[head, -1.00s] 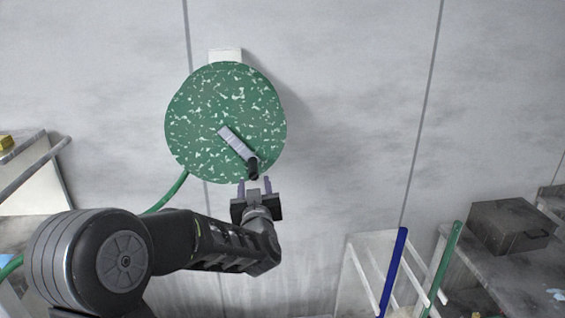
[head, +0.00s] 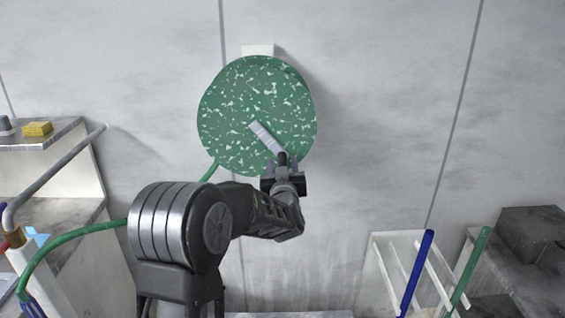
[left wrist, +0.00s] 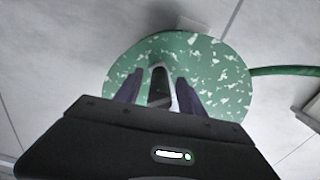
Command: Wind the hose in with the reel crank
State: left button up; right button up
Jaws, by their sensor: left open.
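The green, white-flecked hose reel (head: 240,105) is mounted on the wall in the head view; it also fills the upper middle of the left wrist view (left wrist: 220,75). A grey crank arm (head: 264,137) runs from its middle down to the right, ending in a dark handle (head: 283,158). My left gripper (head: 284,168) is open at the handle. In the left wrist view the dark handle (left wrist: 159,84) stands between the two spread fingers; contact cannot be told. The green hose (head: 85,231) leaves the reel at lower left. My right gripper is not in view.
A shelf (head: 70,133) with a yellow block (head: 38,129) and a grey pipe (head: 60,170) stand at left. At right are a white rack (head: 385,265) with blue (head: 416,272) and green (head: 469,265) bars, and a dark box (head: 533,233). The wall around the reel is clear.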

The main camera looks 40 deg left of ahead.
pick_arm(q)
jog(key=shift+w+a, duration=0.2)
jog(key=shift+w, duration=0.05)
grip_shut()
dwell(0.4)
dwell(0.9)
